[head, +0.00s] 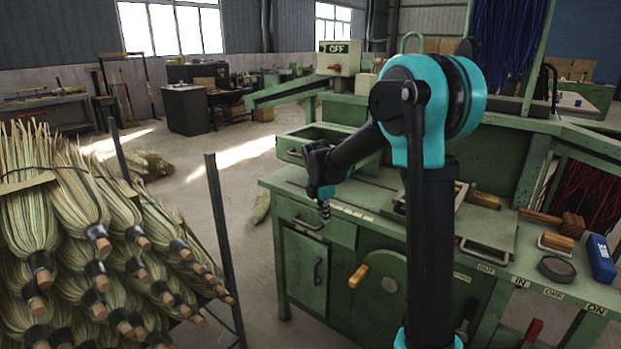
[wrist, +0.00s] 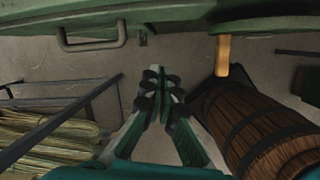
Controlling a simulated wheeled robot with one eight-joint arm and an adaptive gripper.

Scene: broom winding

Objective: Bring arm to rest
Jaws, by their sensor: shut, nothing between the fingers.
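My arm stands in the middle of the head view, with teal and black links. Its forearm reaches left over the front of the green workbench (head: 366,220). My gripper (head: 325,215) points down at the bench's left front edge, beside the drawer front. In the wrist view my gripper (wrist: 160,78) shows from above with its fingers together and nothing between them. Below it is grey floor.
Several straw broom heads (head: 80,235) are stacked in a rack with dark posts (head: 222,250) at left. A wooden barrel (wrist: 255,125) stands right of my gripper in the wrist view. A wooden handle (head: 358,276) juts from the bench front.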

